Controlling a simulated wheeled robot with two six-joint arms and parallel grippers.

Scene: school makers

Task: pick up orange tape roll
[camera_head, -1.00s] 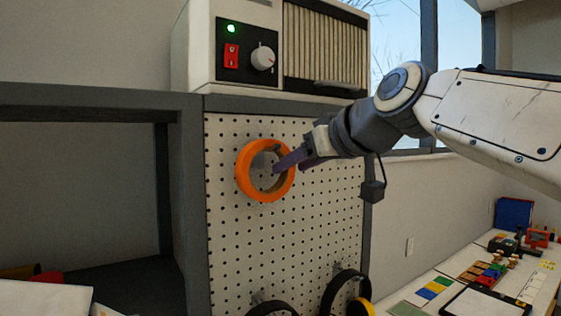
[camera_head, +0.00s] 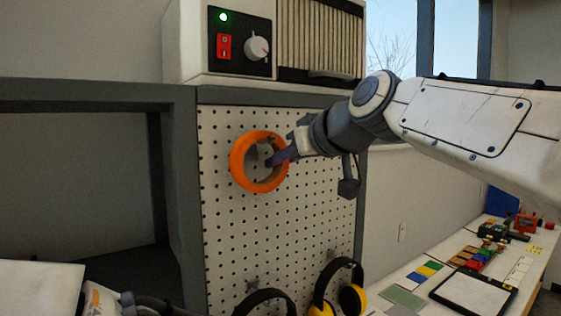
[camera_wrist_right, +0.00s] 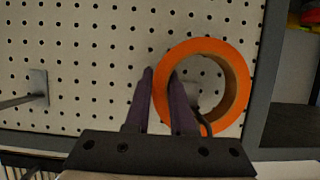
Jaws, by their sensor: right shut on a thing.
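The orange tape roll (camera_head: 236,165) is at the upper part of the white pegboard, its ring facing out. A grey peg shows inside its hole; whether the roll still rests on it I cannot tell. My right gripper (camera_head: 277,157) reaches it from the right in the head view and is shut on its rim. In the right wrist view, the purple fingers of the right gripper (camera_wrist_right: 161,74) straddle the near-left rim of the orange tape roll (camera_wrist_right: 236,75), one finger inside the hole and one outside. My left gripper is not in view.
The pegboard (camera_head: 225,235) has a dark frame. Headphones with yellow cups (camera_head: 352,300) hang below. A white machine (camera_head: 185,45) stands above. An empty peg (camera_wrist_right: 38,88) is left in the wrist view. A cluttered table (camera_head: 395,278) is at lower right.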

